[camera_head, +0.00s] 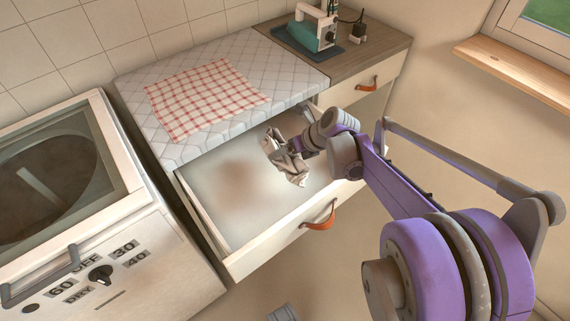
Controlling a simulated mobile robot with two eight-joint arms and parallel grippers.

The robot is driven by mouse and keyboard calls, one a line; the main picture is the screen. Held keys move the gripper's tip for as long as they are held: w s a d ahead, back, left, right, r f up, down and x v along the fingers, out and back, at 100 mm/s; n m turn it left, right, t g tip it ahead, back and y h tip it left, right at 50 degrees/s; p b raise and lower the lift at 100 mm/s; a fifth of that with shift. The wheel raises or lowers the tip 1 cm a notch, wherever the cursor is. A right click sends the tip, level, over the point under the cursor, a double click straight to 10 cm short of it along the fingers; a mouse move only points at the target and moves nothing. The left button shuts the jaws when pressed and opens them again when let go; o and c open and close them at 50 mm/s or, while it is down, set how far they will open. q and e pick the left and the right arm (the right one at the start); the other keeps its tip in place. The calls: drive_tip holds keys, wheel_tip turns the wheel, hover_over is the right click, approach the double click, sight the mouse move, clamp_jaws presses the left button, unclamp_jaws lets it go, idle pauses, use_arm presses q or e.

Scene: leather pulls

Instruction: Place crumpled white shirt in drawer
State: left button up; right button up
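The crumpled white shirt (287,163) hangs as a small greyish-white bundle over the open drawer (232,207). My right gripper (292,147) reaches in from the right and is closed on the upper part of the shirt; its fingertips are partly hidden by the cloth. The shirt's lower end hangs inside the drawer's outline, and I cannot tell whether it touches the bottom. The drawer is pulled well out, with a brown leather pull (320,216) on its front. No other cloth shows in the drawer.
A padded top (215,58) with a red checked cloth (203,95) overhangs the drawer's back. A washing machine (95,225) stands at the left. A teal iron (313,32) stands on the wooden top behind. A window sill (515,70) juts out at the right.

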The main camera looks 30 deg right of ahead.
sight(286, 162)
drive_tip(key=shift+f+b, duration=0.5)
drive_tip(key=shift+f, duration=1.9)
drive_tip(key=shift+f, duration=0.1)
drive_tip(key=o, duration=1.4)
drive_tip(key=shift+c, duration=0.2)
drive_tip(key=shift+r, duration=0.25)
drive_tip(key=p+v, duration=0.2)
drive_tip(key=v, duration=0.9)
drive_tip(key=shift+s+r+p, duration=0.25)
drive_tip(key=shift+s+p, duration=0.05)
drive_tip(key=shift+p, duration=0.05)
drive_tip(key=shift+d, duration=0.1)
